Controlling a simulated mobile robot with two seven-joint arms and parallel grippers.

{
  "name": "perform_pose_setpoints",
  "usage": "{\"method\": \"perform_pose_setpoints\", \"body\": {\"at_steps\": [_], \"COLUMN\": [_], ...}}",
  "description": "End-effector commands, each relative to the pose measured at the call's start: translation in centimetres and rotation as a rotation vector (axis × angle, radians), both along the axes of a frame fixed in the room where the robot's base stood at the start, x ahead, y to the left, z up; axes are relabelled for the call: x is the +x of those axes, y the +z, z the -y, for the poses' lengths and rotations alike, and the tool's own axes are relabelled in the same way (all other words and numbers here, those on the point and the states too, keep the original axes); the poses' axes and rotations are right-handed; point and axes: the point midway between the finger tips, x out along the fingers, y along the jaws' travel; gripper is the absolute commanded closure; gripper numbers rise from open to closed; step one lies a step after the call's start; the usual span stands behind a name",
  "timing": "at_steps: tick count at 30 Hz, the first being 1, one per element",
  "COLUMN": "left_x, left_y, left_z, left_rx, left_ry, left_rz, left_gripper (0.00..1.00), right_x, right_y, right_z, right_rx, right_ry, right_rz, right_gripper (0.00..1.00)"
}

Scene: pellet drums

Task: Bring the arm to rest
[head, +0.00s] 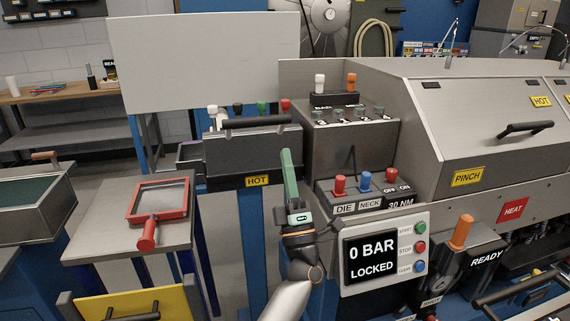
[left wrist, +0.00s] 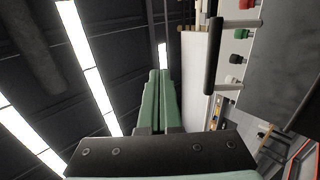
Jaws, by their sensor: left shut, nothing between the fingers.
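My left arm comes up from the bottom of the head view. Its gripper (head: 287,155) has green fingers that point up, pressed together with nothing between them. In the left wrist view the green fingers (left wrist: 160,75) lie side by side, shut, pointing toward the dark ceiling. I cannot tell whether the gripper touches anything. My right gripper is not in view.
Right of the arm are a panel (head: 371,257) reading 0 BAR LOCKED, a DIE and NECK knob block (head: 365,200) and an orange-topped lever (head: 461,232). A red-framed screen (head: 160,199) lies on a bench at left. A black handle (left wrist: 213,55) is close right of the fingers in the wrist view.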

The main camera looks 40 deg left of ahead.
Motion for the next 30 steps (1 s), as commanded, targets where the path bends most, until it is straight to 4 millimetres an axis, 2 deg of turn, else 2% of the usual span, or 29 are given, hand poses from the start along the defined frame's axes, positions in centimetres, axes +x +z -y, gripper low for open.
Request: {"method": "perform_pose_setpoints", "body": {"at_steps": [10, 14, 17, 18, 20, 22, 24, 26, 27, 30], "left_x": [0.2, 1.0, 1.1, 0.8, -0.2, -2.0, -4.6, -7.3, -9.2, -14.1], "left_y": [-0.6, -3.8, -9.0, -11.6, -15.7, -20.3, -24.8, -28.4, -30.6, -35.1], "left_z": [0.5, 2.9, 6.3, 7.7, 9.8, 11.8, 13.3, 14.4, 15.0, 15.9], "left_rx": [0.024, 0.147, 0.311, 0.386, 0.495, 0.616, 0.729, 0.824, 0.884, 1.016], "left_ry": [-0.008, -0.055, -0.124, -0.155, -0.204, -0.260, -0.317, -0.367, -0.399, -0.476], "left_rz": [-0.034, -0.218, -0.463, -0.572, -0.732, -0.906, -1.069, -1.201, -1.285, -1.465], "left_gripper": [1.00, 1.00, 1.00, 1.00, 1.00, 1.00, 1.00, 1.00, 1.00, 1.00], "right_x": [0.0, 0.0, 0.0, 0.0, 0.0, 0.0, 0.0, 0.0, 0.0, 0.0], "right_y": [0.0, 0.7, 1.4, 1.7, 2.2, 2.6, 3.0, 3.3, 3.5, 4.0], "right_z": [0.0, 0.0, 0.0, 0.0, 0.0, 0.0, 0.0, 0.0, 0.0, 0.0], "right_rx": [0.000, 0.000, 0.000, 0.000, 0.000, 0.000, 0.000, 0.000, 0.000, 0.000], "right_ry": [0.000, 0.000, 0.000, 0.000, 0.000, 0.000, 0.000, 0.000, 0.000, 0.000], "right_rz": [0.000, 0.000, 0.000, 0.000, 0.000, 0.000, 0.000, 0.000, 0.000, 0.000], "right_gripper": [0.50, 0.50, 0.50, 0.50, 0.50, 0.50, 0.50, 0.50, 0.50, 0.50]}}
